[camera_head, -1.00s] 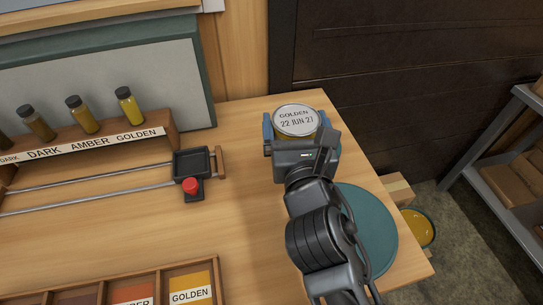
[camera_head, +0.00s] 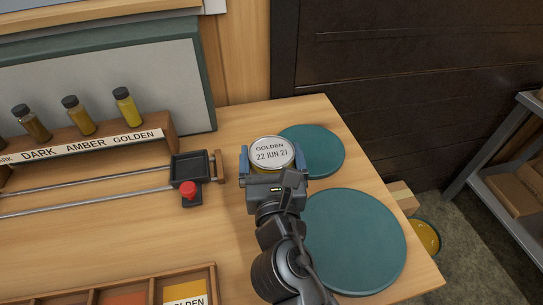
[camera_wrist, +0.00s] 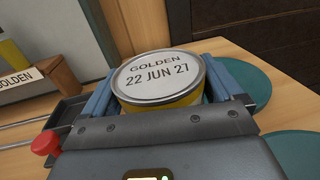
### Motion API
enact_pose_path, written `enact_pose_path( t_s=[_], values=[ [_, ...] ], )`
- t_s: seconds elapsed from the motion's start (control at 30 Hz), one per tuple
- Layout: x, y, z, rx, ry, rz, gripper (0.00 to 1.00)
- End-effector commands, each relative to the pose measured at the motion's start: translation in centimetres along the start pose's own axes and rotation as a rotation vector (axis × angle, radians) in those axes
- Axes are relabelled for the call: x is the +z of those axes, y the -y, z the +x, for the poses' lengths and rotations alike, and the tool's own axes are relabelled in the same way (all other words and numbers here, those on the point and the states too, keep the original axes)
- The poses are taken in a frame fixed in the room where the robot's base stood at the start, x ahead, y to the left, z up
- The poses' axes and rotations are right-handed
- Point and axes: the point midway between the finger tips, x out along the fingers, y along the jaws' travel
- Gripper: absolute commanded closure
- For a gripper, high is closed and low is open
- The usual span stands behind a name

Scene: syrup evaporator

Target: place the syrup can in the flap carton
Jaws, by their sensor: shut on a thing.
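The syrup can (camera_head: 271,152) has a pale lid reading "GOLDEN 22 JUN 27" and a yellow side. My gripper (camera_head: 273,162) is shut on it, with one blue finger on each side. In the wrist view the can (camera_wrist: 158,78) sits upright between the fingers of my gripper (camera_wrist: 160,88). The can is over the table, left of the smaller teal disc; its base is hidden, so I cannot tell whether it touches the table. No carton with open flaps is clearly seen; a cardboard box (camera_head: 402,198) shows partly beyond the table's right edge.
A small teal disc (camera_head: 318,150) and a large one (camera_head: 355,245) lie on the wooden table (camera_head: 225,235). A rail with a black tray (camera_head: 190,167) and red knob (camera_head: 188,188) is left of my gripper. A sample rack (camera_head: 90,148) stands behind. Shelving (camera_head: 500,150) is at right.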

Motion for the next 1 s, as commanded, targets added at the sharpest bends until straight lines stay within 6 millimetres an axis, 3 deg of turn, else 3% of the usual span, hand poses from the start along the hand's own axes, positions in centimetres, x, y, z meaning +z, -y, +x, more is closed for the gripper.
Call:
enact_pose_path(
  t_s=[0.2, 0.23, 0.27, 0.63, 1.0],
  values=[
    [-0.1, 0.0, 0.0, 0.000, 0.004, 0.000, 0.73],
    [-0.3, 0.0, 0.0, 0.000, 0.000, -0.001, 0.04],
    [-0.2, 0.0, 0.0, 0.000, 0.000, -0.001, 0.02],
    [-0.1, 0.0, -0.5, 0.001, -0.002, 0.000, 0.00],
    [-0.3, 0.0, -7.6, 0.002, -0.002, -0.001, 0.00]
  ],
)
